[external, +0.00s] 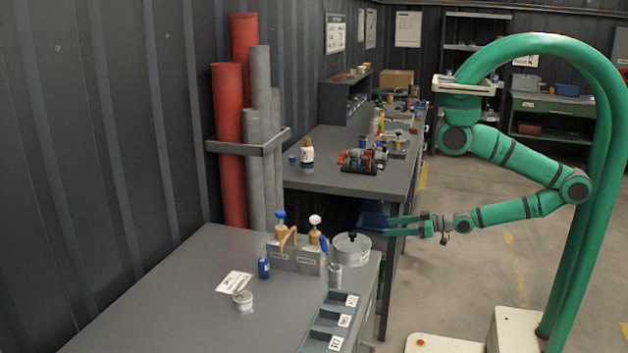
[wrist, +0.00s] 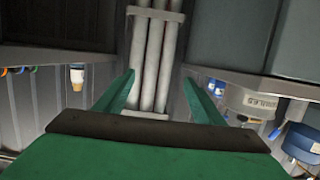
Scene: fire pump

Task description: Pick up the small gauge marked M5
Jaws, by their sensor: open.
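A small round pale gauge-like piece (external: 243,299) lies on the near grey table beside a white paper sheet. It has a small reddish mark on top, but I cannot read any lettering, so I cannot tell whether it is M5. My gripper (external: 387,226) is open and empty, pointing left beyond the far right corner of the near table. It is well apart from the round piece. In the wrist view my two green fingers (wrist: 158,76) are spread with nothing between them. I cannot make out the small gauge in that view.
The near table (external: 160,310) holds a blue cylinder (external: 263,268), a grey block with valves (external: 295,258), a lidded metal pot (external: 351,249) and a labelled compartment tray (external: 311,340). Tall red and grey pipes (external: 228,140) stand at the wall. A cluttered workbench (external: 310,180) is behind.

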